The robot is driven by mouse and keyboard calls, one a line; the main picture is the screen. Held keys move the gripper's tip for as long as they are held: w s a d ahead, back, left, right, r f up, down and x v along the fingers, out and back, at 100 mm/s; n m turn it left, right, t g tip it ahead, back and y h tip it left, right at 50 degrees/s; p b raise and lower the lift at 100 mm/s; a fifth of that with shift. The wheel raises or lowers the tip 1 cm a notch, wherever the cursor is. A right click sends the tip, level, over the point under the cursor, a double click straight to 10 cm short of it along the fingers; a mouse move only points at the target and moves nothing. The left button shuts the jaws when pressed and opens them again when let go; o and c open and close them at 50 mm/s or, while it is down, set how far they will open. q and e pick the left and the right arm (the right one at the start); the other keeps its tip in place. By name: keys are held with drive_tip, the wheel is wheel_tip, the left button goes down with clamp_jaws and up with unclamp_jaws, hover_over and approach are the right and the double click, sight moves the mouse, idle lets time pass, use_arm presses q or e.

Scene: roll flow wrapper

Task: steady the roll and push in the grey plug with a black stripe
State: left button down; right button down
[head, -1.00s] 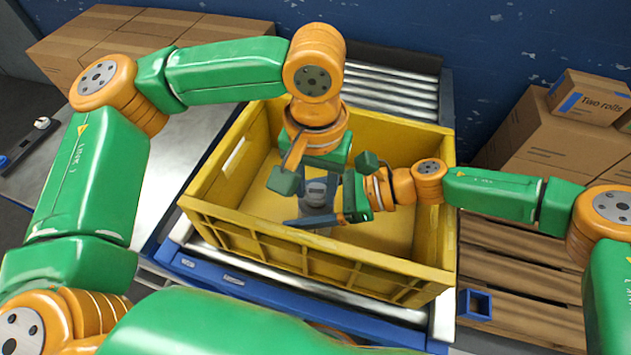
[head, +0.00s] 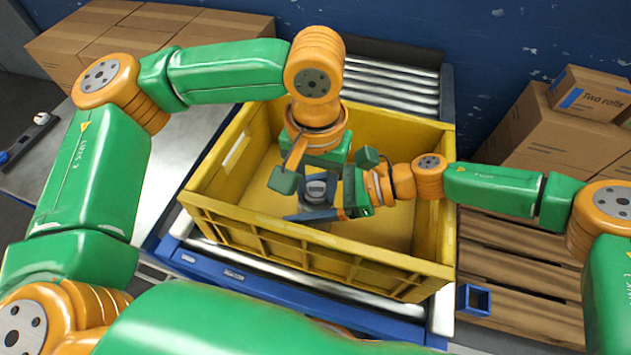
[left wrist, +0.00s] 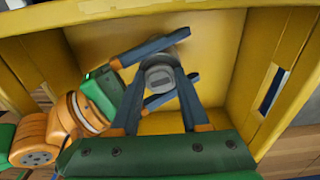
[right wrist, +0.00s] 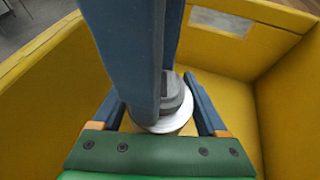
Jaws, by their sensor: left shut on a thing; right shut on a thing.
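The grey plug (head: 316,187) is inside the yellow crate, under my left gripper. In the left wrist view the plug (left wrist: 160,76) shows a dark stripe across its round face. My left gripper (left wrist: 158,84) points down and is shut on the plug. The roll (right wrist: 172,124) shows as a pale round rim under the plug in the right wrist view. My right gripper (right wrist: 160,106) reaches in from the right and is shut on the roll, one finger on each side. A left finger hides part of the plug there. How deep the plug sits is unclear.
The yellow crate (head: 330,247) surrounds both grippers with high walls. It stands on a roller conveyor (head: 395,85). A metal table (head: 165,180) is at the left. Cardboard boxes (head: 545,125) stand at the right. The crate floor around the roll is largely clear.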

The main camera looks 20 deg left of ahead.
use_arm(q)
drive_tip(key=shift+c, duration=1.6)
unclamp_jaws()
wheel_tip(320, 180, up, 12)
